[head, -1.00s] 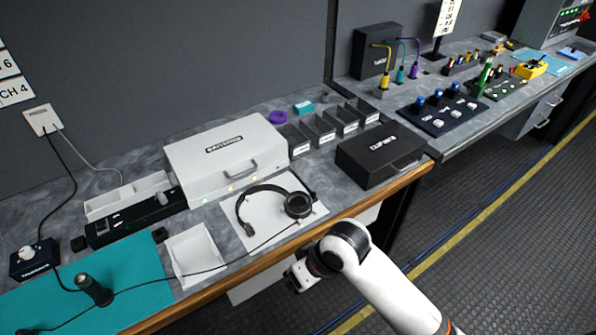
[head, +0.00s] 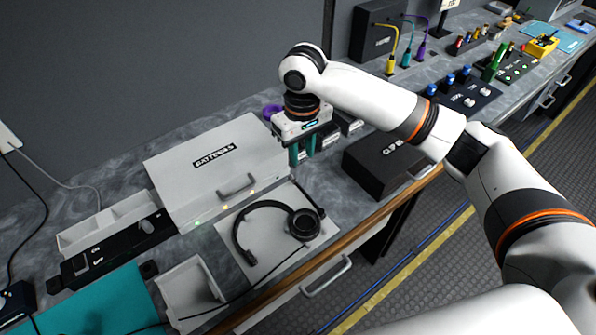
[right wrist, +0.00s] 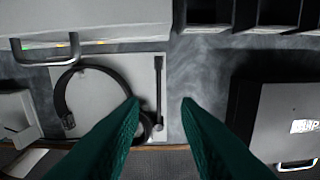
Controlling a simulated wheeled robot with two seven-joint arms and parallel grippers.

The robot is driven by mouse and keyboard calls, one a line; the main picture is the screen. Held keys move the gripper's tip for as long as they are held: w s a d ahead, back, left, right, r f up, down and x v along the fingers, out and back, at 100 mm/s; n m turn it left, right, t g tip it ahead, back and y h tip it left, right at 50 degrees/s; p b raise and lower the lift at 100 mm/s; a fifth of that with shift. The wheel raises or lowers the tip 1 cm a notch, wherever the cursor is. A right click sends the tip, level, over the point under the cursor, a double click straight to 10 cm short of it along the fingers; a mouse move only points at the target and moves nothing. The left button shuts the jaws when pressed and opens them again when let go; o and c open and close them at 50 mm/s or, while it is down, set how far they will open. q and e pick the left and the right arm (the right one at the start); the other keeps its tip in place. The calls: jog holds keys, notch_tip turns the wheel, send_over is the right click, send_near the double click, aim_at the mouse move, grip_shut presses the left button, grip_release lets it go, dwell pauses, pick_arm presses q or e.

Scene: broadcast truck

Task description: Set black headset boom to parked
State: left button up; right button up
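The black headset (head: 238,228) lies on a pale mat (head: 232,258) near the table's front edge, its earcup (head: 304,224) at the right. Its thin boom (head: 306,197) runs along the mat's right side toward the back. In the right wrist view the boom (right wrist: 158,90) is a straight dark rod with a thicker far tip. My right gripper (head: 302,160) is open and empty, pointing down above the table behind the boom. Its teal fingers (right wrist: 161,103) are apart in the wrist view, the left one partly covering the earcup. My left gripper is not in view.
A white case (head: 210,170) with a handle stands behind the headset. A black case (head: 375,170) is to the right, with bins behind it. A white tray (head: 190,290) lies left of the mat. A cable runs from the headset across the front.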

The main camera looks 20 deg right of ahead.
send_over(302, 189)
jog(key=f, duration=0.4)
jog(key=shift+s+f+p, duration=0.35)
jog(key=f, duration=0.3)
jog(key=shift+w+f, duration=0.2)
jog(key=shift+w, duration=0.15)
jog(key=shift+f+p, duration=0.3)
jog(key=shift+f, duration=1.05)
jog(key=shift+c, duration=0.2)
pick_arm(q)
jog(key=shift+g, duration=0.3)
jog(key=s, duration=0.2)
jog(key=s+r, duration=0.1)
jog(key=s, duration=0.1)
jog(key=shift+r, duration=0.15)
pick_arm(e)
grip_shut()
